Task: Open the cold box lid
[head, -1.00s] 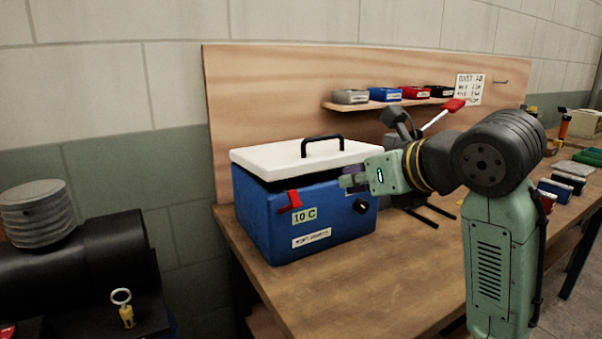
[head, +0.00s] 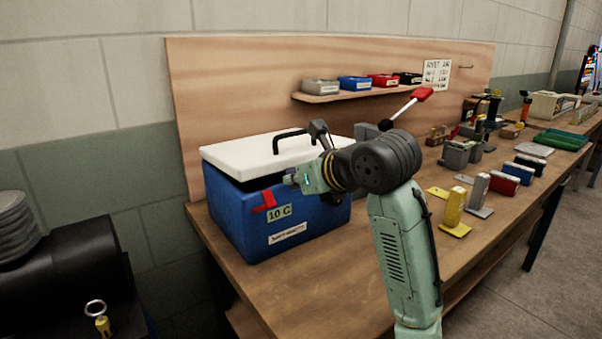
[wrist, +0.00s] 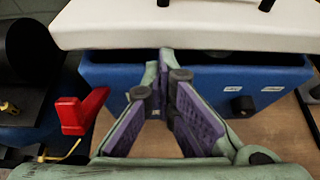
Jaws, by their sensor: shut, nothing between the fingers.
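The cold box (head: 235,220) is a blue box with a "10 C" label on the workbench. Its white lid (head: 240,157) has a black handle (head: 290,140) on top. A dark gap shows between lid and box, and in the wrist view the lid (wrist: 110,28) overhangs the blue front (wrist: 215,75). A red latch (head: 264,200) is on the front; it also shows at the left in the wrist view (wrist: 82,112). My gripper (head: 290,177) is shut and empty at the box front, its fingertips (wrist: 165,55) near the lid's front edge. Whether they touch it, I cannot tell.
The wooden bench (head: 330,280) is clear in front of the box. A wooden backboard with a shelf (head: 370,92) of small boxes stands behind. Fixtures and coloured blocks (head: 503,182) stand to the right. A black cylinder (head: 70,255) is at the left.

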